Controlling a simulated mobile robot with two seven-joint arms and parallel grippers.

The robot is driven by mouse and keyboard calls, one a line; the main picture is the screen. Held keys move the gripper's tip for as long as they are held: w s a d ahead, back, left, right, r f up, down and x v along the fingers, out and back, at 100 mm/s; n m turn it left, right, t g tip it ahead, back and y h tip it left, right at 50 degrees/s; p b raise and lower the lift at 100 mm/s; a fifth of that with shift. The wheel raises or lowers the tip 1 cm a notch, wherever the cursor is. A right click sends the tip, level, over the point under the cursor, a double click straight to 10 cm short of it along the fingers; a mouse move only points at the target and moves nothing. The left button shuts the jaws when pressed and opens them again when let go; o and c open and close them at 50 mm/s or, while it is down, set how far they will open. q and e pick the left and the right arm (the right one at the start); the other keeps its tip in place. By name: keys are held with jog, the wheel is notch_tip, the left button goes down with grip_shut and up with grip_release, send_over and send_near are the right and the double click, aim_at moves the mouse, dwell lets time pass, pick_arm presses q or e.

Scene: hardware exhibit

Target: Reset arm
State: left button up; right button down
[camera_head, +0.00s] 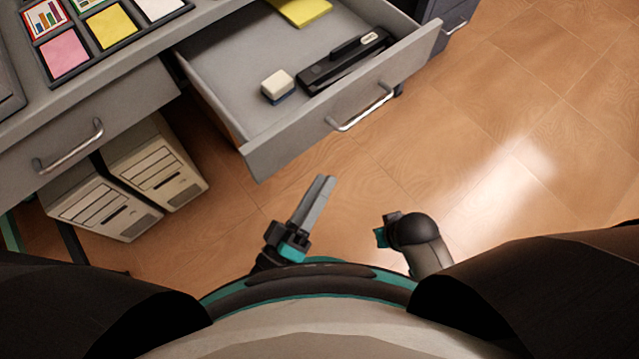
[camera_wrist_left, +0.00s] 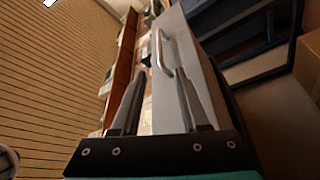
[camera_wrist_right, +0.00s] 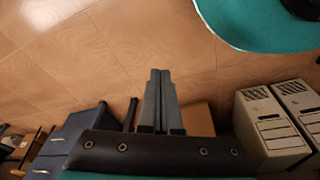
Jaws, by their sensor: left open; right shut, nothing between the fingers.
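My left gripper (camera_head: 322,182) is in front of the open drawer (camera_head: 225,105), low in the head view, pointing up toward it. Its two fingers stand apart and empty in the left wrist view (camera_wrist_left: 157,95), with the drawer's front and handle beyond them. I see no contact with the drawer. My right gripper (camera_wrist_right: 160,75) is shut with nothing between its fingers in the right wrist view, over the wood floor. In the head view my right wrist shows at the lower right of centre, and its fingers cannot be made out.
A closed drawer (camera_head: 90,130) is at left, with white computer cases (camera_head: 105,205) below. Floor (camera_head: 500,150) at right is clear.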

pick_arm(q)
jog(key=shift+w, duration=0.1)
dwell(0.3)
jog(key=w+a+f+m+g+y+p, duration=0.1)
jog(key=a+f+m+g+y+p, duration=0.2)
jog(key=a+f, duration=0.45)
jog(key=a+f+m+g+y+p, duration=0.25)
jog(key=a+f+g+y, duration=0.2)
jog(key=f, duration=0.65)
jog(key=s+a+f+m+g+y+p, duration=0.1)
jog(key=s+a+f+g+y, duration=0.1)
jog(key=s+a, duration=0.4)
jog(key=s+a+f+m+g+y+p, duration=0.1)
jog(key=s+a+f+g, duration=0.4)
jog(key=s, duration=0.5)
jog(key=shift+a+f+y, duration=0.75)
jog(key=shift+a+f, duration=0.1)
jog(key=shift+a, duration=0.1)
pick_arm(e)
jog(key=s+d+f, duration=0.7)
jog(key=s+f, duration=0.1)
jog(key=s, duration=0.2)
jog(key=shift+s+d+h, duration=0.25)
jog(key=shift+s+h, duration=0.1)
jog(key=shift+h, duration=0.05)
jog(key=shift+w, duration=0.1)
